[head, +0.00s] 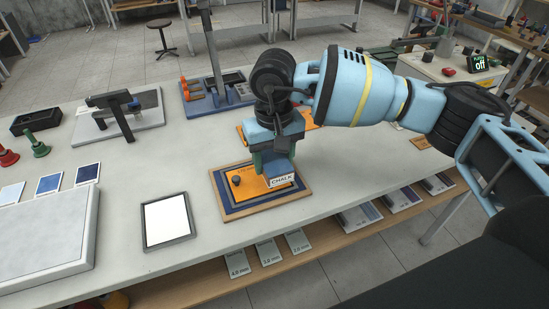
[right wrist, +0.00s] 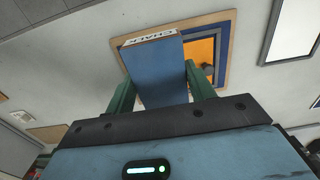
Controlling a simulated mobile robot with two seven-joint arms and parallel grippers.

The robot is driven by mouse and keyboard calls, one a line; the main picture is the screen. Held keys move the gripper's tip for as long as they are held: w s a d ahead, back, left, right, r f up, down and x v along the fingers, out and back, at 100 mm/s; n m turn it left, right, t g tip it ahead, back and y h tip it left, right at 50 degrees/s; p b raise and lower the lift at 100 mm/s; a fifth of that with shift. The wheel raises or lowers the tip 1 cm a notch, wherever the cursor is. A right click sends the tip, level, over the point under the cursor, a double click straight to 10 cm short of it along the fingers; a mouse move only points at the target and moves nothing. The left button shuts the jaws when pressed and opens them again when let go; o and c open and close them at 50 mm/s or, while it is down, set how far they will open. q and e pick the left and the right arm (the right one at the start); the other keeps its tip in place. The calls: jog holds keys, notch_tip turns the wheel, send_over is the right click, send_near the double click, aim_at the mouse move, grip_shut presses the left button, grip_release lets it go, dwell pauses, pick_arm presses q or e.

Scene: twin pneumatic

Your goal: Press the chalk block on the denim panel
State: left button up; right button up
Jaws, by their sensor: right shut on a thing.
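My right gripper (head: 271,160) is shut on the chalk block (head: 283,181), a blue block with a white end lettered CHALK. The block is over the right side of the denim panel (head: 238,210), a dark blue sheet on a wooden board. An orange stencil plate (head: 246,190) with a dark knob lies on the panel. I cannot tell whether the block touches the plate. In the right wrist view the block (right wrist: 158,75) sits between green fingers and hides part of the panel (right wrist: 222,35). My left gripper is not in view.
A white pad in a grey frame (head: 167,222) lies left of the panel. A grey slab (head: 45,245), fabric swatches (head: 49,184) and a clamp stand (head: 118,115) are farther left. A fixture with a grey post (head: 216,75) stands behind.

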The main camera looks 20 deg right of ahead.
jog(key=w+f+b, duration=0.1)
jog(key=f, duration=0.1)
jog(key=w+f+b, duration=0.1)
jog(key=w, duration=0.1)
jog(key=shift+w+f, duration=0.2)
jog(key=shift+f, duration=0.2)
jog(key=shift+w+f+b, duration=0.6)
jog(key=shift+w+b, duration=0.1)
jog(key=shift+w, duration=0.1)
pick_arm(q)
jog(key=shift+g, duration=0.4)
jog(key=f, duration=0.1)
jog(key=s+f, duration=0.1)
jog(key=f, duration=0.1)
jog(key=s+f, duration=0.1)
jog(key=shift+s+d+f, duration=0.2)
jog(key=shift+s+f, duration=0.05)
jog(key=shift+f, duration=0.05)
pick_arm(e)
jog(key=shift+f, duration=0.35)
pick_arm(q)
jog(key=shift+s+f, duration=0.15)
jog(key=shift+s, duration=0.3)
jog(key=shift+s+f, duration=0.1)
pick_arm(e)
jog(key=shift+s+f, duration=0.1)
